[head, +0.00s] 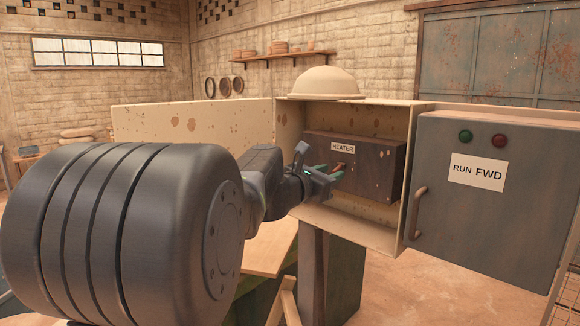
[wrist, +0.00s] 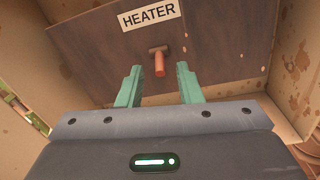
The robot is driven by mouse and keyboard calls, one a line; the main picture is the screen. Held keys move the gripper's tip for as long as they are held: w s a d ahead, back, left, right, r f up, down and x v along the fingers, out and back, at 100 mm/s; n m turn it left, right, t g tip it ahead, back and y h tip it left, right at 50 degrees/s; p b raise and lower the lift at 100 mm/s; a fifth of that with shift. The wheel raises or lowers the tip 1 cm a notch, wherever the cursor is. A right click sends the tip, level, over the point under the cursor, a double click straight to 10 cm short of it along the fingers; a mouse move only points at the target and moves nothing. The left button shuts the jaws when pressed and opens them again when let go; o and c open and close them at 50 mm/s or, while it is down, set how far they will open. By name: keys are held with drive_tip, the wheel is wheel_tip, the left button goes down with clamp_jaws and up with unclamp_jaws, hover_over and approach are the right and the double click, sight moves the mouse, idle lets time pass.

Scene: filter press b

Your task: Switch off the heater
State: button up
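The heater box (head: 375,165) is a dark brown panel inside an open cream cabinet, with a white HEATER label (head: 343,148) at its upper left. Below the label an orange-brown switch handle (wrist: 159,66) sticks out from a dark mount in the wrist view; it also shows in the head view (head: 340,167). My gripper (wrist: 158,85) has two green fingers, apart and with nothing between them. In the wrist view the handle lies just beyond the fingertips, roughly centred between them. I cannot tell whether a finger touches it.
The cream cabinet (head: 287,140) surrounds the heater box with walls on both sides. A pale helmet (head: 325,82) sits on its top. To the right stands a grey RUN FWD panel (head: 478,215) with a handle, a green button and a red button.

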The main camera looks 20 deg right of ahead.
sight(338, 169)
drive_tip(key=shift+x, duration=1.2)
clamp_jaws()
drive_tip(key=shift+f, duration=0.15)
